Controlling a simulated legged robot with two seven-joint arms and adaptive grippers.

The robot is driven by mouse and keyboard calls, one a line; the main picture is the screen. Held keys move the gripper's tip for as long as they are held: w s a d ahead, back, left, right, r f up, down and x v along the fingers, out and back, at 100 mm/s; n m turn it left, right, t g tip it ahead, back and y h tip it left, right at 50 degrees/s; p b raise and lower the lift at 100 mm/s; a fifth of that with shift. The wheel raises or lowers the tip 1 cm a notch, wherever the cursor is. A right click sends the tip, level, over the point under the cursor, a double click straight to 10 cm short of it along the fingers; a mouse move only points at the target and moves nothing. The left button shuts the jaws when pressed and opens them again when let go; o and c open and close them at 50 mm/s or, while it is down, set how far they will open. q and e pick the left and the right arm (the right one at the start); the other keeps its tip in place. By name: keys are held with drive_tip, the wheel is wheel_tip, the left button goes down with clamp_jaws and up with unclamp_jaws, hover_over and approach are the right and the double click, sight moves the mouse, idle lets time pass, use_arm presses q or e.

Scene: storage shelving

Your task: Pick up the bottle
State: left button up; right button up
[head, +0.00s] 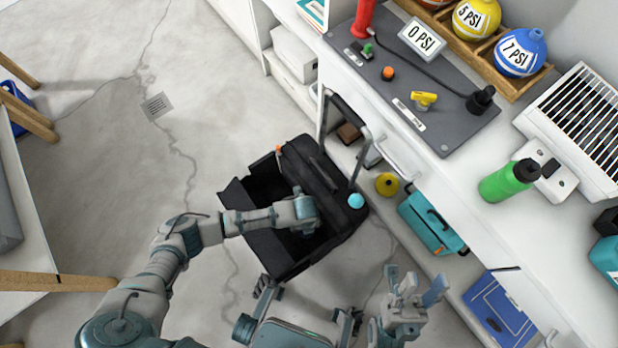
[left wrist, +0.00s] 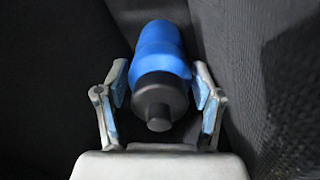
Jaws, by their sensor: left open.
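A blue bottle (left wrist: 162,50) with a dark cap lies in a dark space in the left wrist view, its cap end towards my wrist. My left gripper (left wrist: 161,75) is open, with one finger on each side of the bottle; I cannot tell whether they touch it. In the head view my left arm reaches into the open black suitcase (head: 262,190), and its fingers and the blue bottle are hidden there. My right gripper (head: 414,283) is open and empty at the lower right.
The suitcase's raised handle (head: 356,165) stands near the shelving. A teal case (head: 430,222), a yellow round object (head: 387,184) and a blue case (head: 500,308) are on the low shelf.

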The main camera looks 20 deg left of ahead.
use_arm(q)
drive_tip(key=shift+r, duration=0.2)
drive_tip(key=c, duration=1)
